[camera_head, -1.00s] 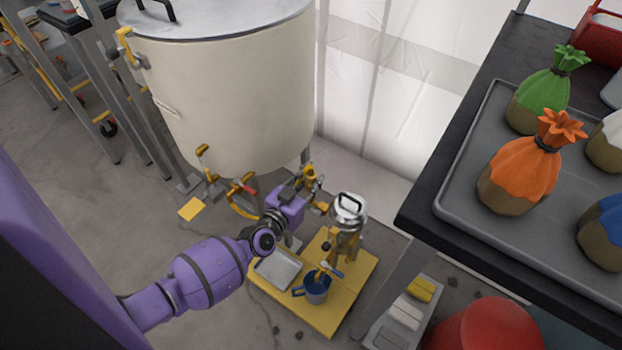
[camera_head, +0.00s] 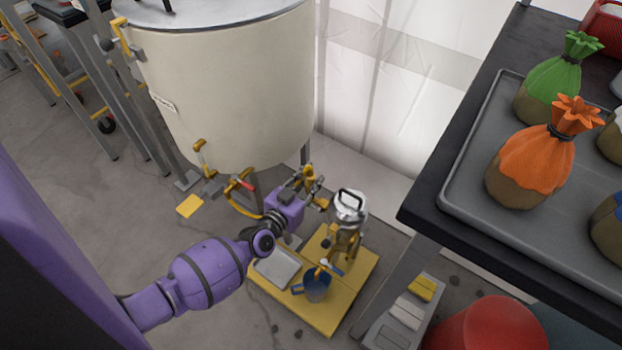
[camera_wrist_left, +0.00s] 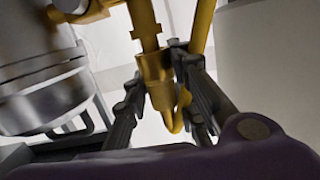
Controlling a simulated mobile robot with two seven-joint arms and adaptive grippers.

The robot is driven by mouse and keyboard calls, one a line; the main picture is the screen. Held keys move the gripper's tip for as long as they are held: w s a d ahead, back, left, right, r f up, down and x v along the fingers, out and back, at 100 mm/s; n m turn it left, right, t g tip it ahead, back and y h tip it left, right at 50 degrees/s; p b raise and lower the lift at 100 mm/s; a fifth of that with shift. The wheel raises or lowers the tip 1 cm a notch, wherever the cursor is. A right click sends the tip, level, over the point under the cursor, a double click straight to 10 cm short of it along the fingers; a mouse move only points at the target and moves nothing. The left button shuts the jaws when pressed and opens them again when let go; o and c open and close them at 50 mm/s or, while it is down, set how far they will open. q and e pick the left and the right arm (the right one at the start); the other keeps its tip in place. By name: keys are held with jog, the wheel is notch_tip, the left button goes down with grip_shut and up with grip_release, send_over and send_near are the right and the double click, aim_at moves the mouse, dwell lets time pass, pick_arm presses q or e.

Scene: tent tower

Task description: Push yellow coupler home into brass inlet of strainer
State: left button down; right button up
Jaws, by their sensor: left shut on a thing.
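The strainer (camera_head: 350,208) is a shiny metal canister with a black handle on a yellow platform; its body shows at the left of the left wrist view (camera_wrist_left: 40,95). A brass fitting, apparently its inlet (camera_wrist_left: 84,10), juts from it at the top left there. My left gripper (camera_head: 312,184) is just left of the strainer in the head view. Its dark fingers are shut on the yellow coupler (camera_wrist_left: 154,68), which stands between them in the left wrist view. The coupler appears apart from the fitting in that view. The exact gap is unclear. My right gripper is not in view.
A large cream tank (camera_head: 225,90) with yellow valves stands behind. The yellow platform (camera_head: 322,318) also bears a blue jug (camera_head: 317,287) and a shallow tray (camera_head: 275,268). A dark table (camera_head: 440,195) with tied sacks stands right, a red bin (camera_head: 490,325) below.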

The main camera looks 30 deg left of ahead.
pick_arm(q)
jog(key=shift+f+b, duration=0.45)
jog(key=shift+f, duration=0.25)
jog(key=c, duration=1.4)
grip_release()
jog(key=shift+s, duration=0.15)
jog(key=s, duration=0.4)
jog(key=s+r, duration=0.1)
jog(key=s, duration=0.6)
jog(key=shift+s+r, duration=0.3)
jog(key=shift+r, duration=0.1)
